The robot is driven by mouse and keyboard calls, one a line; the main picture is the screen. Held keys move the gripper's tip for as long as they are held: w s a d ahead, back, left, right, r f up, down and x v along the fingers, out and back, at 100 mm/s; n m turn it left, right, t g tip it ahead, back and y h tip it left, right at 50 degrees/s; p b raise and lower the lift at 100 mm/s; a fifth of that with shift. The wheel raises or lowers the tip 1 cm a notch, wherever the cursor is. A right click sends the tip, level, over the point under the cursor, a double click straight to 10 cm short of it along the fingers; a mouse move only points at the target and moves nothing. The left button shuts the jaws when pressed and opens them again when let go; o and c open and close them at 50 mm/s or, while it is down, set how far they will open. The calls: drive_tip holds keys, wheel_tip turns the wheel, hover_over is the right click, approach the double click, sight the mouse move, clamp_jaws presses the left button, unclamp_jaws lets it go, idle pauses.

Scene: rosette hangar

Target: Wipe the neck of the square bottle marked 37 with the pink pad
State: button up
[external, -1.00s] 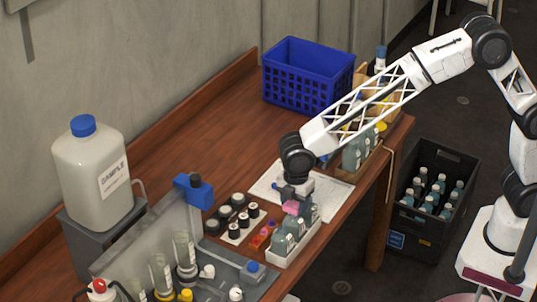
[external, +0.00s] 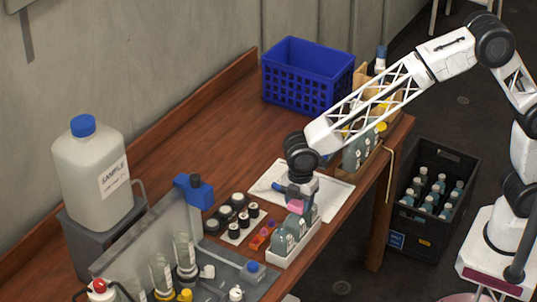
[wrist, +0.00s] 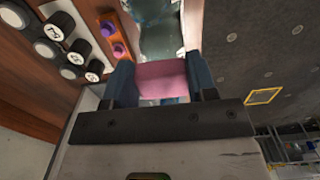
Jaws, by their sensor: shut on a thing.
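My gripper (external: 294,203) is shut on the pink pad (external: 296,207), just above the white tray (external: 287,257) near the table's front edge. In the wrist view the pink pad (wrist: 161,79) spans the gap between the blue fingers. Grey-green square bottles (external: 284,243) stand in the tray. In the wrist view a bottle (wrist: 158,38) lies right beyond the pad, and part of it shows below the pad. I cannot tell whether the pad touches a bottle neck. No number 37 is readable, and the bottles behind the gripper are partly hidden.
Black-capped vials (external: 236,232) and a small orange block (external: 257,242) stand left of the tray. A white sheet (external: 263,186) lies under the arm. A grey rack (external: 150,240) with glass tubes is at front left. A blue basket (external: 308,77) stands at the back.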

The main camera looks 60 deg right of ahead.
drive_tip(key=shift+a, duration=0.15)
drive_tip(key=shift+a, duration=0.75)
drive_tip(key=shift+s+d, duration=0.15)
drive_tip(key=shift+s+d+f, duration=0.2)
drive_tip(key=shift+s+d, duration=0.1)
drive_tip(key=shift+f, duration=0.1)
idle(0.4)
drive_tip(key=shift+w, duration=0.85)
drive_tip(key=shift+d, duration=0.15)
